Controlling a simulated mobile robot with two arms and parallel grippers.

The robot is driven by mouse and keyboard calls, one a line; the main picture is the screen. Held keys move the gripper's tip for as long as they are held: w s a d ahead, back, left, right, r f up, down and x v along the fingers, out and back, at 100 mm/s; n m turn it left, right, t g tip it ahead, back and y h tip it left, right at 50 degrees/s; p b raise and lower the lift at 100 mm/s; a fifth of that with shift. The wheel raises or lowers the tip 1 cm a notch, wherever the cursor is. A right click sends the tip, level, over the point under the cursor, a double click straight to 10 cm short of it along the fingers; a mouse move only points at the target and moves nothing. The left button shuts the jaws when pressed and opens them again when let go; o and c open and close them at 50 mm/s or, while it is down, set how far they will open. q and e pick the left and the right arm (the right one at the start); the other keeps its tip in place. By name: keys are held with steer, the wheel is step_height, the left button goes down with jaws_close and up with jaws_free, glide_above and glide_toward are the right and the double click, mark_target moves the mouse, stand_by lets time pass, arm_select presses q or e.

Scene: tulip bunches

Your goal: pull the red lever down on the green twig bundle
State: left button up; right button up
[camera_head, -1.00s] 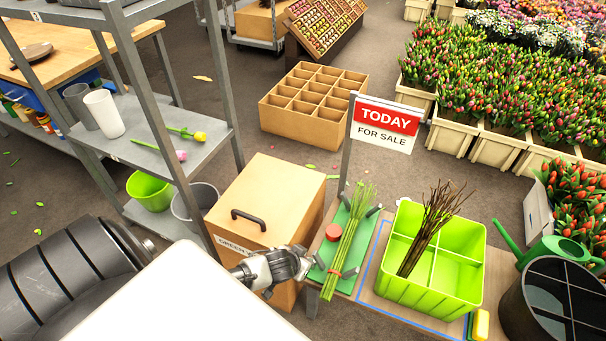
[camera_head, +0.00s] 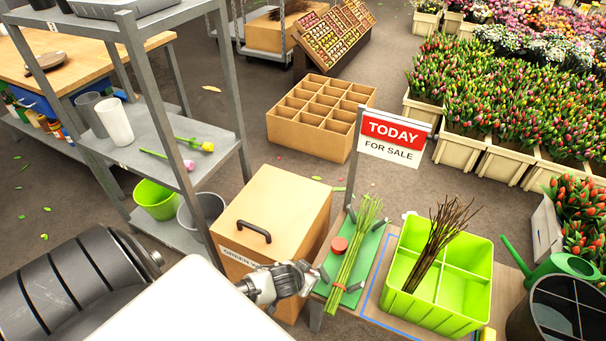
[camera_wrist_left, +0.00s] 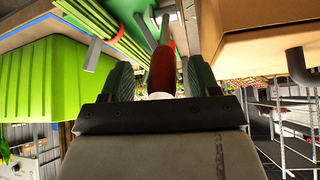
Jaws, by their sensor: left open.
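The green twig bundle (camera_head: 355,245) lies on a green board (camera_head: 370,251) at the table's left end, with a red band (camera_head: 339,285) around its lower stems. A round red cap (camera_head: 339,244) sits on the board left of the bundle. My left gripper (camera_head: 310,278) is beside the board's lower left edge. In the left wrist view its jaws (camera_wrist_left: 161,82) are open, with a rounded red handle, apparently the lever (camera_wrist_left: 163,68), between the fingers. I cannot tell whether they touch it. In the head view the gripper seems to hide this handle. My right gripper is not in view.
A cardboard box with a dark handle (camera_head: 254,232) stands close left of the board. A lime green crate (camera_head: 445,310) holding brown twigs (camera_head: 440,240) is to the right. A sale sign (camera_head: 392,140) rises on a post behind the board. Metal shelves (camera_head: 150,130) stand at left.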

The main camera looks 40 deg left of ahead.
arm_select(q)
steer(key=p+v, duration=0.2)
steer(key=v, duration=0.8)
steer(key=shift+s+r, duration=0.25)
steer(key=shift+s, duration=0.05)
